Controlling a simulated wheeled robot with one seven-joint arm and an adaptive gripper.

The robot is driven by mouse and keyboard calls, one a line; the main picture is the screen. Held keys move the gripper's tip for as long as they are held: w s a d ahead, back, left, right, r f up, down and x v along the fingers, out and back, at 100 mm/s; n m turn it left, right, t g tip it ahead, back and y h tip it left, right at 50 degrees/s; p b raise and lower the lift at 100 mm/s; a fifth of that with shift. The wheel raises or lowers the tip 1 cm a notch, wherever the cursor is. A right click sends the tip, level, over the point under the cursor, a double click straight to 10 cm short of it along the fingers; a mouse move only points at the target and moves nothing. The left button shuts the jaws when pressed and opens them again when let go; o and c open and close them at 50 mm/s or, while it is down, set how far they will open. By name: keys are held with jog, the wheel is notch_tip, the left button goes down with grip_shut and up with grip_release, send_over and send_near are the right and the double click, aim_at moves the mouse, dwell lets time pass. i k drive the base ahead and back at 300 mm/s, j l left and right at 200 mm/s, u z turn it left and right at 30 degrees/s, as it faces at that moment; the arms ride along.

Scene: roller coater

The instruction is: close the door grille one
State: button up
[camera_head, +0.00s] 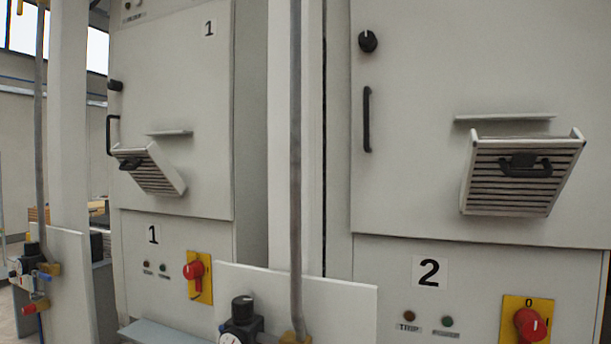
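The grille of door one (153,172) is on the left cabinet door (190,90), which carries a "1" label. This grille is tilted open, its top leaning out from the door, with a black handle (131,163) near its upper left. A thin ledge (169,133) sticks out just above it. The cabinet door itself looks shut. My gripper is not in view.
A second cabinet (440,180), labelled "2", stands at the right with its own grille (522,175) also tilted open. A vertical grey pipe (296,150) and a low panel (335,300) with a black-knobbed regulator (242,312) stand in front, between the cabinets. Red rotary switches sit below both doors.

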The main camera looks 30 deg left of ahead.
aim_at(149, 167)
jog(key=u, duration=1.8)
